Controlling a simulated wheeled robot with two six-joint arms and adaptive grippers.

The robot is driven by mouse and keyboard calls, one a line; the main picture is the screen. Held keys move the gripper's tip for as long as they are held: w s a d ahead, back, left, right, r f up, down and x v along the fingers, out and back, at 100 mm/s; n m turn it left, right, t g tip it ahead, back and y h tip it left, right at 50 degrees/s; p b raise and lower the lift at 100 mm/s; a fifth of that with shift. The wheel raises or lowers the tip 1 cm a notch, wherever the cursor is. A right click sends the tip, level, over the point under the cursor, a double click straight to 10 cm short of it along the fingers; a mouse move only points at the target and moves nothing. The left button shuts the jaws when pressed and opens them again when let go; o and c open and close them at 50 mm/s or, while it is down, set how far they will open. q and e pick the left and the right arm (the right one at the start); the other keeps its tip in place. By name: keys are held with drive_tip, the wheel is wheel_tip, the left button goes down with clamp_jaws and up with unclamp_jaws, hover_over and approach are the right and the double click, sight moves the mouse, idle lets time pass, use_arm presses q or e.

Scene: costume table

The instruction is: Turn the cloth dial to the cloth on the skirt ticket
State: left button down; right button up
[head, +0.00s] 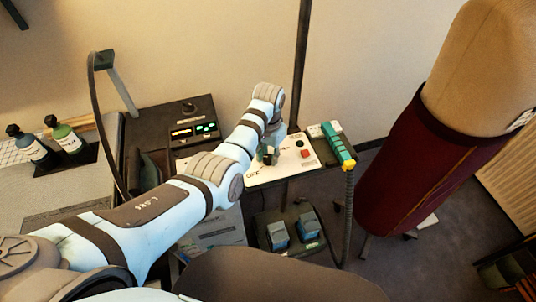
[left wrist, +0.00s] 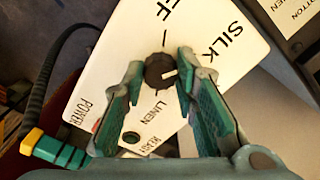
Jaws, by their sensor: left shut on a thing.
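The cloth dial (left wrist: 156,72) is a black round knob with a white mark, on a white panel (left wrist: 110,60). SILK, LINEN and part of OFF are readable around it in the left wrist view. The white mark points right, between SILK and LINEN. My left gripper (left wrist: 160,62) is shut on the dial, one finger on each side. In the head view, the left gripper (head: 268,153) is over the white panel (head: 290,172) and hides the dial. The dark red skirt (head: 410,165) is on a dress form, with a white ticket (head: 522,120) whose words are too small to read.
A black box with lit displays (head: 195,131) stands behind. Bottles (head: 68,140) stand far left. Blue blocks (head: 278,235) sit on a lower shelf.

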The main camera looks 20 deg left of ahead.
sight(269, 157)
use_arm(q)
drive_tip(key=c, duration=1.4)
unclamp_jaws()
drive_tip(key=shift+o, duration=0.6)
drive_tip(key=shift+w+f, duration=0.1)
drive_tip(key=shift+w, duration=0.05)
wheel_tip(269, 157, up, 8)
drive_tip(key=shift+d+f, duration=0.1)
drive_tip(key=shift+f, duration=0.15)
drive_tip(key=shift+f, duration=0.1)
